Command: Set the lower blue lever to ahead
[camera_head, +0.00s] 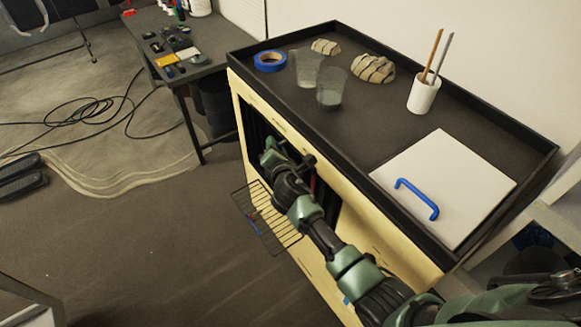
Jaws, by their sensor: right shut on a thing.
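My right arm comes in from the lower right, and my right gripper (269,152) is at the dark opening in the front of the pale cabinet (246,98). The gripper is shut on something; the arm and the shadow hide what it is. A small blue piece (347,300) shows low on the cabinet front, beside my arm; it may be a blue lever, but too little shows to tell its setting. My left gripper is not in view.
A wire rack (284,236) with small coloured items juts out below the opening. The cabinet's black top (345,131) holds blue tape (270,61), two clear cups, a pen cup (423,95) and a white panel (462,181) with a blue handle. Floor at left is mostly clear, with cables.

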